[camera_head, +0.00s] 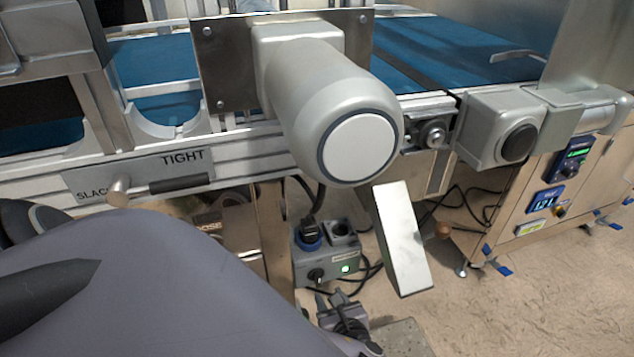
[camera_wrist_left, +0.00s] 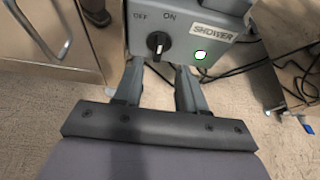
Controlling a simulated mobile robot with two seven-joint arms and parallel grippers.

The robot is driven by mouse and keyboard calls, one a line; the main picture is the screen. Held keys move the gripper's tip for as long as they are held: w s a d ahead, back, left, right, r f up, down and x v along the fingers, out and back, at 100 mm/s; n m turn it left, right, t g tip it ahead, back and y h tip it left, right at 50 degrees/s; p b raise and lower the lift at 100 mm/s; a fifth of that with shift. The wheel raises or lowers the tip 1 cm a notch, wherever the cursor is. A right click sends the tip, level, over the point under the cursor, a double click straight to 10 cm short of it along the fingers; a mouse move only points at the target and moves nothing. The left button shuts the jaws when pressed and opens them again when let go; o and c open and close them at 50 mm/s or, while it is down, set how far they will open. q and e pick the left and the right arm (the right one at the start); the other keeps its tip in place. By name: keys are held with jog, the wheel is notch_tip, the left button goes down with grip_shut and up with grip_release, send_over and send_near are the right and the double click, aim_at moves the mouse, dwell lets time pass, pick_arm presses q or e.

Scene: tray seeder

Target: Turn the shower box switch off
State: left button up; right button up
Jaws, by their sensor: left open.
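The grey shower box (camera_head: 345,268) hangs below the conveyor in the head view. The switch also shows small in the head view (camera_head: 316,275). My left gripper (camera_wrist_left: 159,75) is open and empty, its fingers apart just below the switch; it shows just under the box in the head view (camera_head: 331,296). My right gripper is not in view.
A large grey motor housing (camera_head: 335,105) and a slanted metal plate (camera_head: 402,240) stand above and right of the box. Cables (camera_head: 372,268) hang beside it. A wooden cabinet (camera_wrist_left: 50,45) is at left in the wrist view. Floor is open at right.

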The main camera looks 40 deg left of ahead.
aim_at(319, 277)
pick_arm(q)
jog(key=b+x, duration=0.1)
jog(key=x, duration=0.1)
jog(key=b+x, duration=0.1)
jog(key=x, duration=0.2)
jog(key=b+x, duration=0.1)
jog(key=x, duration=0.1)
jog(key=shift+w+a+r, duration=0.15)
jog(key=shift+w+a, duration=0.05)
jog(key=shift+a, duration=0.3)
grip_shut()
